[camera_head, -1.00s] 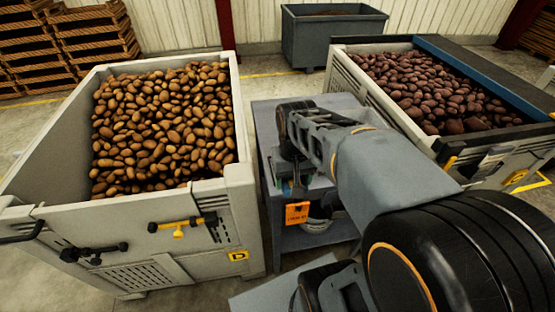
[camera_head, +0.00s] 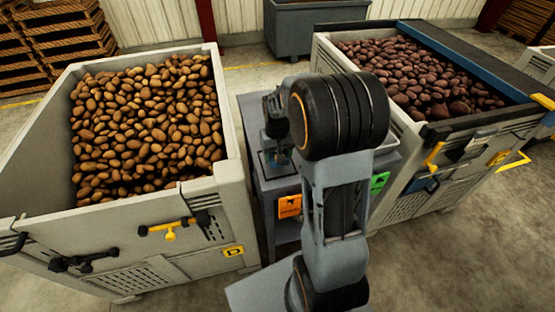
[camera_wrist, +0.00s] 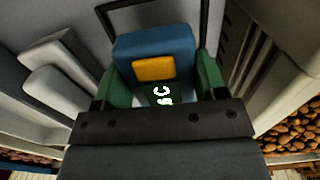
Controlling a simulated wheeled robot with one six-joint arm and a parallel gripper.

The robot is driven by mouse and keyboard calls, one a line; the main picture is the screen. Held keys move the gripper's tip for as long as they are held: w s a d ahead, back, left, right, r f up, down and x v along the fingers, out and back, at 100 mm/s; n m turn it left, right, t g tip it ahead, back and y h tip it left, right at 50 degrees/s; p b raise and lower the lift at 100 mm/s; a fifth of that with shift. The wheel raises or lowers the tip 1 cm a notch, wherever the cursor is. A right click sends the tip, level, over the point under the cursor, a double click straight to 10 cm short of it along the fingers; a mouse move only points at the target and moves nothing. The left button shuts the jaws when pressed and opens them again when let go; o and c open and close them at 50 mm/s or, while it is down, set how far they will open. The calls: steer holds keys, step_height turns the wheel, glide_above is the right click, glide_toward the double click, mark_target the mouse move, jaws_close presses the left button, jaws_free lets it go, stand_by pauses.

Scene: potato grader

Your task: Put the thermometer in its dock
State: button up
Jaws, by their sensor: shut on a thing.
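The thermometer (camera_wrist: 150,48) is a blue block with a yellow-orange patch and a dark display with pale green characters. In the wrist view my gripper (camera_wrist: 163,84) is shut on it, with a green finger on each side. Its lower part is hidden behind the gripper's dark bar. In the head view my gripper (camera_head: 274,148) is small and partly hidden by my arm, over the left part of the grey bench (camera_head: 246,126). A thin dark frame (camera_wrist: 150,4) lies beyond the thermometer in the wrist view; I cannot tell whether it is the dock.
A crate of brown potatoes (camera_head: 235,187) stands left of the bench, and a crate of reddish potatoes (camera_head: 400,130) stands right. An orange tag (camera_head: 290,206) and a green tag (camera_head: 379,183) are on the bench front. A grey bin (camera_head: 300,28) stands behind.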

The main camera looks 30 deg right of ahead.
steer(key=shift+w+d+f, duration=0.15)
steer(key=shift+w+f, duration=0.05)
steer(key=shift+f, duration=1.65)
steer(key=shift+f, duration=0.1)
steer(key=shift+f+b, duration=0.15)
steer(key=shift+b, duration=0.15)
steer(key=o, duration=0.8)
steer(key=shift+c, duration=0.2)
